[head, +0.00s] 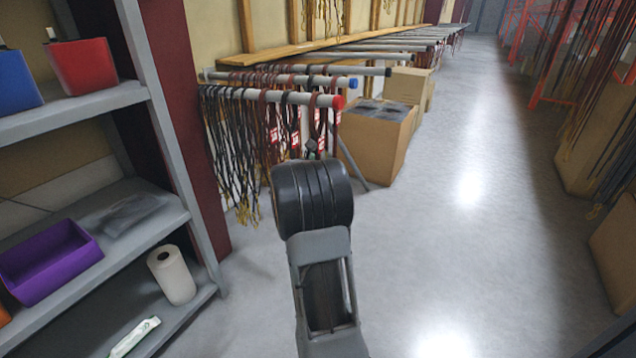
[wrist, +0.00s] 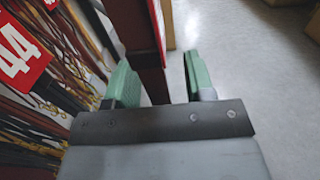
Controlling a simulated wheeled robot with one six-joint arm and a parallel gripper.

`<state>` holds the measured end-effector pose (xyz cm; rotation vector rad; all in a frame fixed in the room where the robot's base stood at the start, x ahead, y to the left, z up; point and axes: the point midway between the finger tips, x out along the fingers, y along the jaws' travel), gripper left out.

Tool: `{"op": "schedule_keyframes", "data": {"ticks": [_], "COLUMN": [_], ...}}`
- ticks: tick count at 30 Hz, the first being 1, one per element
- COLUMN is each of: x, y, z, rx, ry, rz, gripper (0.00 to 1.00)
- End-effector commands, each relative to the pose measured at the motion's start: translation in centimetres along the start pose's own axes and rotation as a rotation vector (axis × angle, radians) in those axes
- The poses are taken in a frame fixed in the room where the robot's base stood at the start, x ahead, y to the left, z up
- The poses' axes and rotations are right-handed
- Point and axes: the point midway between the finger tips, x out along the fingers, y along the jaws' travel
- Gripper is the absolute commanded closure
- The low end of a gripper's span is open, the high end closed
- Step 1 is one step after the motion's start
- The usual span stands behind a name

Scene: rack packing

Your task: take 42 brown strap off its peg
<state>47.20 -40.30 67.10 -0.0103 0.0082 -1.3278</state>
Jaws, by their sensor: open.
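Several straps (head: 240,125), dark, brown and reddish, hang from a grey peg with a red end cap (head: 338,102) in the head view. Small red tags hang among them, too small to read there. In the wrist view a red tag (wrist: 18,52) reads 44, beside brown straps at the left. No tag reading 42 can be made out. My gripper (wrist: 160,80) is open, with its two green fingers apart. A dark red upright piece shows between them; I cannot tell whether it is a strap or a post. In the head view my arm hides most of the gripper, near the peg's capped end.
Another peg with a blue end cap (head: 353,83) is behind, with more pegs further back. Cardboard boxes (head: 375,135) stand right of the pegs. A grey shelf (head: 150,215) with bins is at the left.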

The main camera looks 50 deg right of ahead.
Motion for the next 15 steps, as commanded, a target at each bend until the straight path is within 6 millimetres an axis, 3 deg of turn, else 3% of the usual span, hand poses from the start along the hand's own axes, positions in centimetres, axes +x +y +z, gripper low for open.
{"op": "schedule_keyframes", "data": {"ticks": [10, 15], "x": [0.54, 0.53], "y": [-0.04, -0.04], "z": [0.05, 0.04], "rx": [-0.001, -0.001], "ry": [0.000, 0.000], "rz": [0.000, 0.000], "gripper": [0.52, 0.68]}}
